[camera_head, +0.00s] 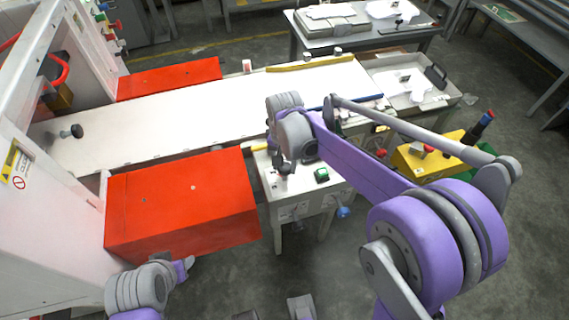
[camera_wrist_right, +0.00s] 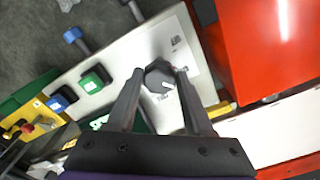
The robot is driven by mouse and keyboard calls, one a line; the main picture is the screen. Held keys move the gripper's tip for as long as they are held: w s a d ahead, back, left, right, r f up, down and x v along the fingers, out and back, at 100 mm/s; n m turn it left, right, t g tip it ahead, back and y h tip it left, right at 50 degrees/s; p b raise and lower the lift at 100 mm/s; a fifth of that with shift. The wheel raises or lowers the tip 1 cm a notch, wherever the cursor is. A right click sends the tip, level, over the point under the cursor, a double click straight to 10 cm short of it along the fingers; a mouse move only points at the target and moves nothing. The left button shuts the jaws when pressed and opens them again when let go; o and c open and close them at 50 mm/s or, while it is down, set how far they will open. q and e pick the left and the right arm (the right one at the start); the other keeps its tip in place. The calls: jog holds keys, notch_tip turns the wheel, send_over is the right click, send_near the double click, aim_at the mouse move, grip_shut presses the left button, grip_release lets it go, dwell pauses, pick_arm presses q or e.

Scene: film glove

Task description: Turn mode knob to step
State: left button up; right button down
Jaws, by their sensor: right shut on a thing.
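The mode knob (camera_wrist_right: 158,79) is a dark grey round knob with a white pointer mark. It sits on the white control panel (camera_wrist_right: 115,55), beside small printed labels too blurred to read. My right gripper (camera_wrist_right: 159,74) has one finger on each side of the knob and is shut on it. In the head view my right gripper (camera_head: 284,168) reaches down to the panel's near left corner and hides most of the knob. My left gripper (camera_head: 186,267) is low at the left, in front of the red box, away from the panel; its fingers are too unclear to read.
A green button (camera_head: 321,174) sits right of the gripper; a blue button (camera_wrist_right: 58,102) also shows in the wrist view. A blue-headed knob (camera_head: 344,212) sticks out from the panel's front. A large red box (camera_head: 185,200) stands left. A yellow box (camera_head: 425,160) is right.

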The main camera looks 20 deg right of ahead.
aim_at(284, 167)
jog(key=shift+c, duration=1.4)
grip_release()
notch_tip(284, 167, up, 11)
jog(key=p, duration=0.1)
jog(key=shift+f, duration=0.1)
